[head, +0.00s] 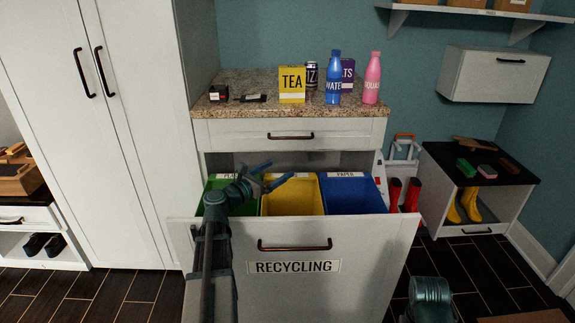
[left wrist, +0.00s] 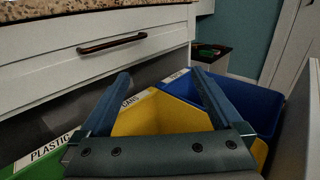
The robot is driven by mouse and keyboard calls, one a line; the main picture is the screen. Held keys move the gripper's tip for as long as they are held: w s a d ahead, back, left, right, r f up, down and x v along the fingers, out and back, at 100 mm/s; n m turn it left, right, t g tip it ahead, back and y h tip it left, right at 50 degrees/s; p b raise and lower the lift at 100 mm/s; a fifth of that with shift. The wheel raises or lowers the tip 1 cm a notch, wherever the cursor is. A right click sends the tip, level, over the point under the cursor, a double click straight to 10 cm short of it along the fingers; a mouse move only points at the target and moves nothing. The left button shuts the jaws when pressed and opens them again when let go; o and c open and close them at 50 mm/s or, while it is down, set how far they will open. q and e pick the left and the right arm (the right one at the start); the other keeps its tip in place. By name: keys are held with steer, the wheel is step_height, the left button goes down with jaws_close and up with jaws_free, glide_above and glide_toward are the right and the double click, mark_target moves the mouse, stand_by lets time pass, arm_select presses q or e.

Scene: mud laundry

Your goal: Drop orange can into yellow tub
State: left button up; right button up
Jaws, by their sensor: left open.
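The yellow tub (head: 295,205) sits in the pulled-out recycling drawer, between a green tub (head: 216,184) and a blue tub (head: 350,197). My left gripper (head: 281,171) is open and empty, its fingers reaching over the back left part of the yellow tub. In the left wrist view the open fingers (left wrist: 160,75) spread above the yellow tub (left wrist: 160,117), with nothing between them. No orange can shows in either view; part of the yellow tub's inside is hidden by my gripper and the tub walls. My right gripper is out of view.
The drawer front (head: 295,245) stands out from the cabinet. On the counter (head: 240,107) above are a yellow tea box (head: 292,85), a dark can (head: 312,75), a blue bottle (head: 333,80) and a pink bottle (head: 372,80). A counter drawer (head: 290,134) closes in overhead.

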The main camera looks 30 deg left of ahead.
arm_select(q)
steer(key=shift+v, duration=2.55)
